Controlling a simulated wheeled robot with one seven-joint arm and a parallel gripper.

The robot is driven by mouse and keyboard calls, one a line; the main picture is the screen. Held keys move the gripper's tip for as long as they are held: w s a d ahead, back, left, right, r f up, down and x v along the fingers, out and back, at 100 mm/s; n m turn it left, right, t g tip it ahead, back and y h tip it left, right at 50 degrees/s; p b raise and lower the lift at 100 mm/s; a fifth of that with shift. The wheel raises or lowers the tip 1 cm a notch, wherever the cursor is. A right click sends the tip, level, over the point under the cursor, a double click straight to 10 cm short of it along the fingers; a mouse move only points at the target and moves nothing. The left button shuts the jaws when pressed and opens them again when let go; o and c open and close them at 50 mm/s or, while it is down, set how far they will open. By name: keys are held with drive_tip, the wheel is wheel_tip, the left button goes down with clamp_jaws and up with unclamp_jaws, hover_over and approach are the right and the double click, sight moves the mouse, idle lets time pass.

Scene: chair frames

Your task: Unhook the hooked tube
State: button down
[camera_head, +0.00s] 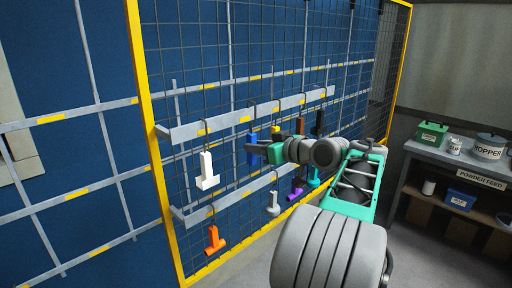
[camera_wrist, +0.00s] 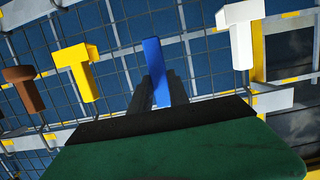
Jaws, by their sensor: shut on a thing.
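My gripper (camera_head: 264,148) is shut on a blue tube (camera_head: 252,157) in front of the upper rail (camera_head: 228,120). In the wrist view the blue tube (camera_wrist: 153,62) stands between my two dark fingers (camera_wrist: 160,92). Whether its hook still rests on the rail cannot be told. A white T-shaped tube (camera_head: 207,172) hangs to its left in the head view. A yellow tube (camera_head: 275,131) hangs just right of it, partly hidden by my gripper. The white (camera_wrist: 241,32) and yellow (camera_wrist: 78,72) tubes also flank it in the wrist view, with a brown one (camera_wrist: 22,90) farther left.
A lower rail (camera_head: 232,194) holds orange (camera_head: 214,241), grey (camera_head: 273,203), purple (camera_head: 297,188) and teal (camera_head: 315,177) tubes. Wire mesh in a yellow frame (camera_head: 154,125) stands behind the rails. A shelf unit (camera_head: 462,168) with containers stands at the right.

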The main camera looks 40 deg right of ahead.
drive_tip(key=shift+v, duration=2.55)
drive_tip(key=shift+f, duration=0.1)
